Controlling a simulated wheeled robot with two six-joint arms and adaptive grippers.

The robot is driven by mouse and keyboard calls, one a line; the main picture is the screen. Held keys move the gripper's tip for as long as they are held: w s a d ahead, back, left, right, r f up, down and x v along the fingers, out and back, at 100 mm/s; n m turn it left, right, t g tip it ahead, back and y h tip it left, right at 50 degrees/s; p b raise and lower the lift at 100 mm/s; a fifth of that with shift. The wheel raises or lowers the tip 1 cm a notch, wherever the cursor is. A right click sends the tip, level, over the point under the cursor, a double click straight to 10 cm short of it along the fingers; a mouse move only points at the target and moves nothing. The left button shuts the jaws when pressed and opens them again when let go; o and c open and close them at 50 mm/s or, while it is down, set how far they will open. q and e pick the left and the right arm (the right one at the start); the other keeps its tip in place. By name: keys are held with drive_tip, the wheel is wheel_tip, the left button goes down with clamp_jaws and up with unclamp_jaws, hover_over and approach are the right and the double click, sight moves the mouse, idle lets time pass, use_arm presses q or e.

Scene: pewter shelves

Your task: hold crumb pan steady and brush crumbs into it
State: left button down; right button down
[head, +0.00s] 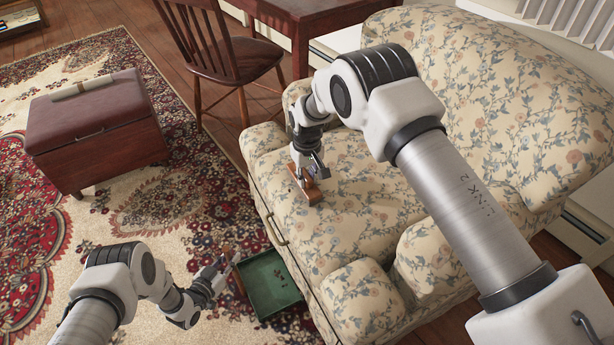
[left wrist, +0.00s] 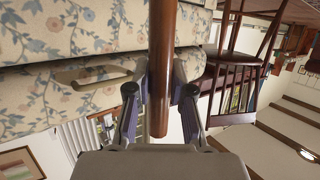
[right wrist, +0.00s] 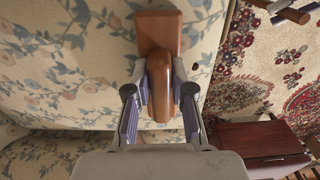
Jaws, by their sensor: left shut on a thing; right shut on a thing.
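The crumb pan (head: 258,300) is a green tray beside the sofa's front, low over the rug. My left gripper (head: 224,268) is shut on its brown wooden handle, which also shows as a rod between the fingers in the left wrist view (left wrist: 163,55). The green tray is out of that view. The brush (head: 308,194) has a brown wooden block and handle. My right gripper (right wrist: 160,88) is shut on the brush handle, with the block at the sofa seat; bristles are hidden. A few dark specks, perhaps crumbs, show beside the brush in the right wrist view (right wrist: 195,66).
The floral sofa (head: 350,225) has a raised back and arms around the seat. A brown ottoman (head: 95,125) stands on the patterned rug (head: 150,205) at left. A wooden chair (head: 215,50) and a dark table (head: 300,15) stand beyond. Open rug lies between ottoman and sofa.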

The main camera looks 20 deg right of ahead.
drive_tip(key=shift+f, duration=0.35)
drive_tip(key=a, duration=0.3)
drive_tip(key=s+a, duration=0.1)
drive_tip(key=a, duration=0.3)
drive_tip(key=s+a, duration=0.1)
drive_tip(key=a, duration=0.2)
drive_tip(key=shift+s+a, duration=0.15)
idle(0.5)
wheel_tip(320, 180, up, 8)
idle(0.5)
use_arm(q)
drive_tip(key=c, duration=1)
unclamp_jaws()
drive_tip(key=shift+o, duration=0.2)
